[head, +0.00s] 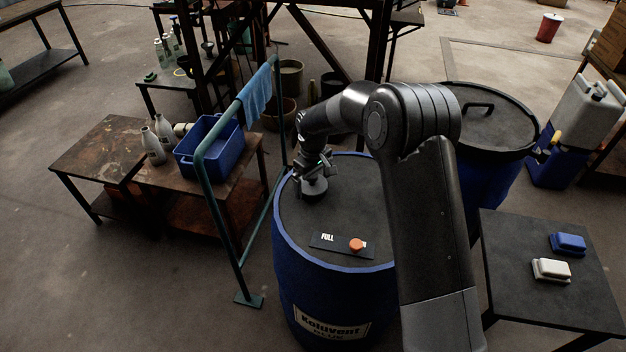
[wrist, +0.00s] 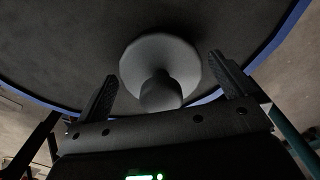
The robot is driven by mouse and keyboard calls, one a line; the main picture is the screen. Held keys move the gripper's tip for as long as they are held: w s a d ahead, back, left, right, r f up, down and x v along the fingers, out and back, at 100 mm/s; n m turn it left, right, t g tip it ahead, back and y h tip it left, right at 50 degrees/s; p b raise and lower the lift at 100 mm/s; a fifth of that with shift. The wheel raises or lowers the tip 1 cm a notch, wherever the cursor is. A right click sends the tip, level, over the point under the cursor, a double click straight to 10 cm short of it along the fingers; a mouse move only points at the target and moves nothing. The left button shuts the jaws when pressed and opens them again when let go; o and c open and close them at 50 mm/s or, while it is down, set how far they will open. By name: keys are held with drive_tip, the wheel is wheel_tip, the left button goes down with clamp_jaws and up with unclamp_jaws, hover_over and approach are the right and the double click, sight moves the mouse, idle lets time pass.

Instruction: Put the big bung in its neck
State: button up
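The big bung is a dark grey round disc with a thick knob (wrist: 160,60); in the head view (head: 313,189) it is at the left part of the drum's dark top. My gripper (head: 318,168) is right above it, pointing down. In the wrist view my gripper (wrist: 166,72) has its fingers wide apart, one on each side of the bung, with gaps between them and the knob. The blue drum (head: 325,290) has a dark lid and a blue rim. The neck cannot be made out; whether the bung sits in one is hidden.
A dark plate marked FULL (head: 328,239) with an orange cap (head: 357,245) lies on the lid. A teal rail (head: 215,210) stands left of the drum. A second lidded drum (head: 490,125) is behind right. A side table (head: 530,290) holds blue and white blocks.

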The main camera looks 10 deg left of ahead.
wheel_tip(320, 180, up, 13)
drive_tip(key=s+d+r+m+t, duration=0.15)
drive_tip(key=s+d+r, duration=0.25)
drive_tip(key=d+r, duration=0.5)
drive_tip(key=s+d+r+m+t, duration=0.1)
drive_tip(key=s+d+r+m, duration=0.25)
drive_tip(key=s+d, duration=0.5)
drive_tip(key=s+d+r+m+t, duration=0.25)
drive_tip(key=s+d+r, duration=0.25)
drive_tip(key=s+d, duration=0.35)
drive_tip(key=s+d+f+m, duration=0.3)
drive_tip(key=s+d, duration=0.3)
drive_tip(key=s, duration=0.5)
drive_tip(key=shift+s+f+m+t, duration=0.2)
drive_tip(key=shift+s+m+t, duration=0.15)
drive_tip(key=shift+m, duration=0.4)
drive_tip(key=shift+c, duration=0.3)
